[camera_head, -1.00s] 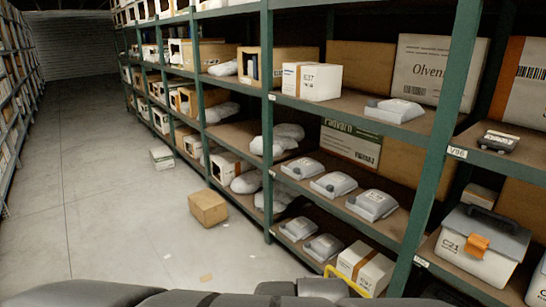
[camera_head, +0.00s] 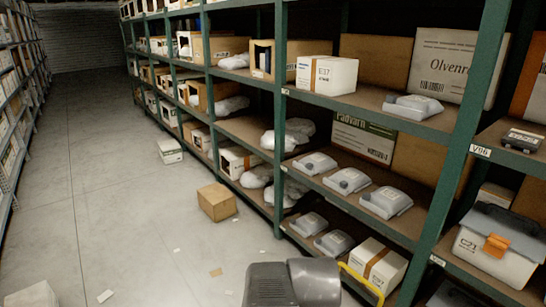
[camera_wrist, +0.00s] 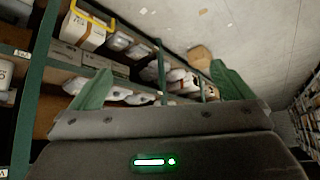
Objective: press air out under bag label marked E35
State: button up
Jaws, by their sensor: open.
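Three pale grey bags with dark round valves lie in a row on the middle shelf: the left bag (camera_head: 314,164), the middle bag (camera_head: 348,181) and the right bag (camera_head: 386,202). Two similar bags, one at left (camera_head: 308,224) and one at right (camera_head: 334,243), lie on the shelf below. Another bag (camera_head: 413,107) lies on the upper shelf. Their labels are too small to read, so I cannot tell which is E35. My gripper (camera_wrist: 162,84) shows two green fingers wide apart, with nothing between them. It is apart from the shelves.
Green rack posts (camera_head: 462,130) divide the bays. A white box with an orange strip (camera_head: 378,266) and a yellow frame (camera_head: 361,283) stand low at the front. A cardboard box (camera_head: 217,202) and a white box (camera_head: 170,151) sit on the floor. The aisle at left is largely clear.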

jog(key=shift+f, duration=0.2)
